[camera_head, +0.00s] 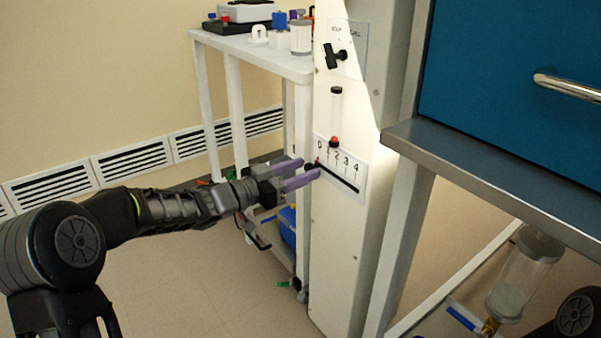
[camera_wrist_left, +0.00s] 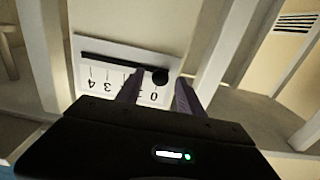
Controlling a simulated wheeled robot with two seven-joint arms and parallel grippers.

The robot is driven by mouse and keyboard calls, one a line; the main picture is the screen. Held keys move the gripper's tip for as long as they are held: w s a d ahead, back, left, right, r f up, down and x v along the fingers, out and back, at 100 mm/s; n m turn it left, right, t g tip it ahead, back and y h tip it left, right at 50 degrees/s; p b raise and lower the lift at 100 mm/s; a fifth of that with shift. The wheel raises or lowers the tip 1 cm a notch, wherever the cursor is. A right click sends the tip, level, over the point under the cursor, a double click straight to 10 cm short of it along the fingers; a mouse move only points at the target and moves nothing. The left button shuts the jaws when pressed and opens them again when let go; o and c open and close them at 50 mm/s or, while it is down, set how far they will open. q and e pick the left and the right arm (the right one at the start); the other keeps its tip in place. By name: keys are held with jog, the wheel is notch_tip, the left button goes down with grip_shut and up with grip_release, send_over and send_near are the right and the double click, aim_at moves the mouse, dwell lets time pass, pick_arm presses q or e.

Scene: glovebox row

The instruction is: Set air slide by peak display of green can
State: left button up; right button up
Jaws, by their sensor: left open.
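The air slide is a black knob (camera_wrist_left: 160,77) on a black slot in a white scale plate (camera_head: 347,177) marked 0 to 4. The plate is on a cream panel. The knob is near the 0 end. My left gripper (camera_head: 308,168) is open, its purple fingers reaching to the knob from the left. In the left wrist view the fingers (camera_wrist_left: 158,92) straddle the knob's lower side; contact cannot be told. Above the plate is a clear vertical tube (camera_head: 336,110) with a red float near its bottom. No green can or peak display can be made out.
A black handle (camera_head: 336,56) sits on the panel above the tube. A white table (camera_head: 270,62) with equipment stands behind to the left. A blue cabinet (camera_head: 510,70) and grey ledge (camera_head: 480,175) are at right. A clear canister (camera_head: 524,275) hangs below the ledge.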

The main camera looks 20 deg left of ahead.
pick_arm(q)
grip_shut()
dwell(0.3)
dwell(1.1)
